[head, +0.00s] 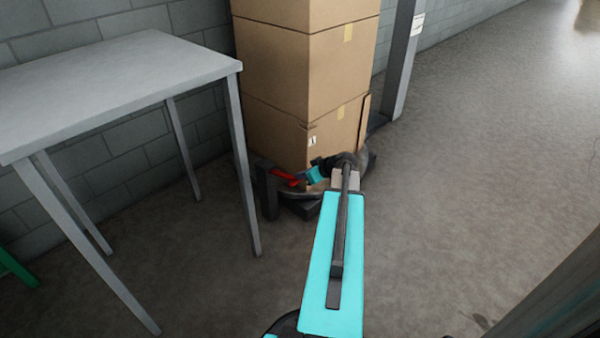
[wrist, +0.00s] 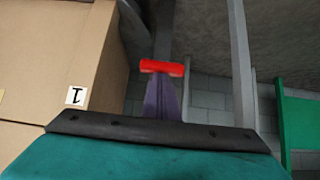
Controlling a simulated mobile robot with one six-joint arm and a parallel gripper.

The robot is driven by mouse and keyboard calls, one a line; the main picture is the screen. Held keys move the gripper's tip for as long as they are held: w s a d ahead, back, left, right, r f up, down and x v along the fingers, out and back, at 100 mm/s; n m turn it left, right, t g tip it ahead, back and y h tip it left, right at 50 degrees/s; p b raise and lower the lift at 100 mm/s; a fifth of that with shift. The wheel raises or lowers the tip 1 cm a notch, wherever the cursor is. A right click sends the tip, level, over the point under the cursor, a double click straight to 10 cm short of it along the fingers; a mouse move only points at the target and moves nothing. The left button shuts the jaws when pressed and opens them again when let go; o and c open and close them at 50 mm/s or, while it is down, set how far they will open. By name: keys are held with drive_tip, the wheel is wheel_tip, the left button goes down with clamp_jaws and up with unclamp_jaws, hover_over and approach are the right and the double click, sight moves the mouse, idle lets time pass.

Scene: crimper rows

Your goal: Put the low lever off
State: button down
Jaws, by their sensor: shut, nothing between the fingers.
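The low lever has a red handle (head: 285,176), seen low beside the box stack in the head view. In the wrist view its red bar (wrist: 162,68) lies across the picture just above the middle. My gripper (head: 306,176) is shut and empty, down by the right end of the red handle. In the wrist view the dark front edge and teal body of my gripper fill the bottom. A purplish tapered piece (wrist: 166,98) runs from that edge towards the red bar; I cannot tell if it is my fingers or the lever's stem. Whether anything touches the handle is unclear.
Stacked cardboard boxes (head: 300,70) stand right behind the lever. A short dark post (head: 268,190) is at its left. A grey table (head: 120,75) stands on the left, its near leg close to the post. Open concrete floor (head: 480,180) lies to the right.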

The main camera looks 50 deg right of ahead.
wheel_tip(320, 180, down, 7)
drive_tip(key=s+b, duration=0.2)
drive_tip(key=b, duration=0.2)
drive_tip(key=shift+a, duration=0.2)
drive_tip(key=shift+f, duration=0.2)
drive_tip(key=shift+a+r, duration=0.1)
drive_tip(key=shift+r, duration=0.05)
wheel_tip(320, 180, up, 5)
drive_tip(key=p, duration=0.2)
drive_tip(key=s+p, duration=0.2)
drive_tip(key=s, duration=0.8)
drive_tip(key=shift+s+a+r, duration=0.25)
drive_tip(key=shift+a, duration=0.05)
